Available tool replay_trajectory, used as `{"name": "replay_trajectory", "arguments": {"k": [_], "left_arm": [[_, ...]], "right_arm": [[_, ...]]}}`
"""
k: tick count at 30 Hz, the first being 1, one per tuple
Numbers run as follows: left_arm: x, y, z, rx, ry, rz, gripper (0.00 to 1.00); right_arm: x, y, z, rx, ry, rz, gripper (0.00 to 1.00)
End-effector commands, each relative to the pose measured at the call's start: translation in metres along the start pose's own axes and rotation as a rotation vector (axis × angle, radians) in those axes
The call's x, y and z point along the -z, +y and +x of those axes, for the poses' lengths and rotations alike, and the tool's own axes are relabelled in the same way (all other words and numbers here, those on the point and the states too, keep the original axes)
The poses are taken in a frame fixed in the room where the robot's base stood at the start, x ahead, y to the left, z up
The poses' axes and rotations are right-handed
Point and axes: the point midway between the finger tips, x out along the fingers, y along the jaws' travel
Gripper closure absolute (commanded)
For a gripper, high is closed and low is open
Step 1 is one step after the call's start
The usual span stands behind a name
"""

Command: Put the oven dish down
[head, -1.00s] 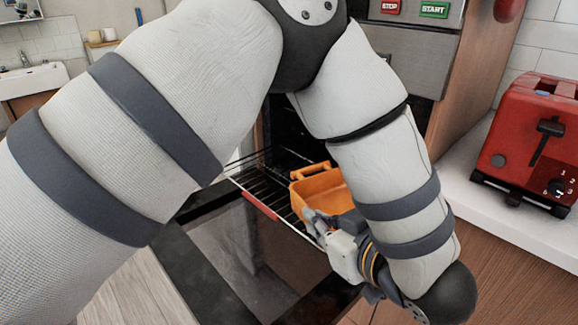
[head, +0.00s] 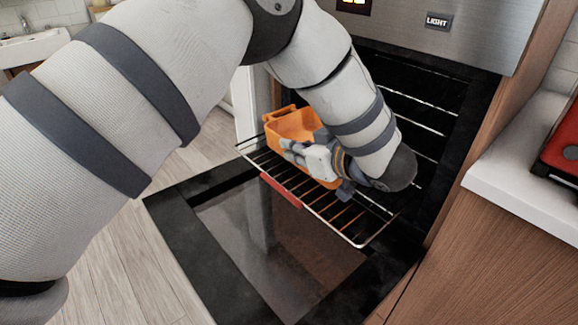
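The orange oven dish (head: 291,124) is over the left part of the pulled-out wire oven rack (head: 352,240), in front of the oven opening. My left gripper (head: 292,151) comes over it from the right and is shut on the near side of the dish. The gripper and arm hide part of the dish's near wall and right end. The dish looks about level and low over the rack bars. I cannot tell whether its base touches them. My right gripper is not in view.
The oven door (head: 280,240) is folded down below the rack. The dark oven cavity (head: 425,90) is behind. A white counter (head: 520,165) with a red toaster (head: 562,140) is at right. Wooden floor (head: 125,270) is clear at lower left.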

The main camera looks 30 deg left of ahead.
Motion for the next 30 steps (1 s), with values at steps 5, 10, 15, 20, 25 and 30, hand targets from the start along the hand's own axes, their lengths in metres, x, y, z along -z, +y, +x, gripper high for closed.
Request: {"name": "replay_trajectory", "arguments": {"k": [5, 10, 15, 20, 25, 30], "left_arm": [[-0.011, 0.0, 0.022, 0.001, 0.003, -0.002, 1.0], [-0.022, -0.002, 0.041, 0.003, 0.003, -0.002, 1.0], [-0.051, -0.004, 0.056, 0.001, 0.002, 0.001, 1.0], [-0.05, -0.003, 0.056, -0.001, 0.004, -0.005, 1.0], [-0.053, -0.004, 0.057, -0.001, 0.004, -0.004, 1.0], [-0.055, -0.004, 0.057, 0.0, 0.001, -0.001, 0.75]], "right_arm": [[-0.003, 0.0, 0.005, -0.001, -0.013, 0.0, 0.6], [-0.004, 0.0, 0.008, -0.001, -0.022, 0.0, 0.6], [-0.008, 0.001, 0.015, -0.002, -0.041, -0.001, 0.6], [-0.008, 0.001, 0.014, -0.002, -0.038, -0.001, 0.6], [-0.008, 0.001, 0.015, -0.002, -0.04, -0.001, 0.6], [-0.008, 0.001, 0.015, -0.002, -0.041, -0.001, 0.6]]}}
